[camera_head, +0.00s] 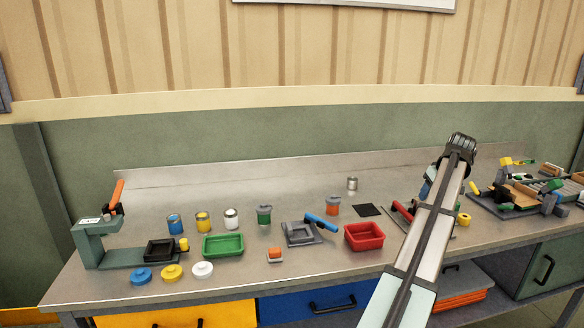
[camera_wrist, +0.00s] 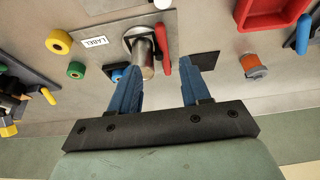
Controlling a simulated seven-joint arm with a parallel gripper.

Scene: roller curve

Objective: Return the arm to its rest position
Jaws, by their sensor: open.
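My arm reaches up the right half of the head view, with my gripper (camera_head: 427,187) hanging over the right part of the bench, partly hidden by the arm. In the wrist view my gripper (camera_wrist: 160,78) shows two blue fingers spread apart with nothing held between them. A metal cylinder (camera_wrist: 144,55) on a plate with a "LABEL" tag (camera_wrist: 92,42) shows beyond the fingers. A red handle (camera_wrist: 162,48) stands beside the cylinder. I cannot tell the exact gap between fingertips and cylinder.
The steel bench (camera_head: 315,195) holds a red tray (camera_head: 364,244), a green tray (camera_head: 222,252), several paint cans and lids, and a green press (camera_head: 88,245) at left. A black square (camera_head: 367,210) lies near my arm. A cluttered board (camera_head: 500,207) sits at right. Space above the bench is free.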

